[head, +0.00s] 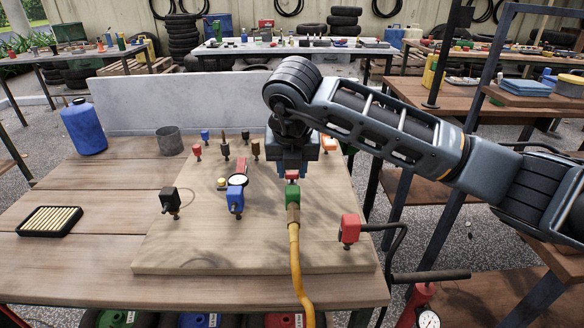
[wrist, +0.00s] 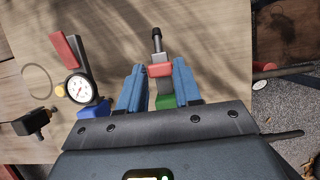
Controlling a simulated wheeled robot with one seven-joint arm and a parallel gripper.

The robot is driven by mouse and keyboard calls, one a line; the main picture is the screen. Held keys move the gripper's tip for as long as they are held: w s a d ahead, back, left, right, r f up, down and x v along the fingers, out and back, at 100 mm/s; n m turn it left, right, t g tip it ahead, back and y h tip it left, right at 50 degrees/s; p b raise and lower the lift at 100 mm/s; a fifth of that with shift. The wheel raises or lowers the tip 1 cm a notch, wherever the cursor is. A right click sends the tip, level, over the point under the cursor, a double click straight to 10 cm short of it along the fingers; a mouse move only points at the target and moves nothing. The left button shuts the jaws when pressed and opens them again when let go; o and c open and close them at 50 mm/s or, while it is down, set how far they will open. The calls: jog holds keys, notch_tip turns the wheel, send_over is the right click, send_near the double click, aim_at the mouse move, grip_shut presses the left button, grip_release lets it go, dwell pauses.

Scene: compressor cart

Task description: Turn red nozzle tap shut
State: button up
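The red tap (wrist: 162,70) is a small red piece on a green nozzle body (wrist: 165,102). A dark nozzle tip (wrist: 157,40) points away from my gripper in the wrist view. In the head view the red tap (head: 292,175) shows just under my gripper (head: 294,172), above the green body (head: 292,195). My gripper also shows in the wrist view (wrist: 159,76), its two blue fingers on either side of the tap. The fingers look apart, with a narrow gap beside the tap; contact is hard to tell.
A yellow hose (head: 295,260) runs from the green body over the board's front edge. Left stand a round gauge (head: 238,181) with a blue block (head: 235,200), a red lever (wrist: 70,50) and a black block (head: 170,200). A red block (head: 349,229) stands right.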

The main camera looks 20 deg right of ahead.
jog(key=shift+o, duration=0.6)
jog(key=v, duration=0.8)
jog(key=shift+f, duration=0.1)
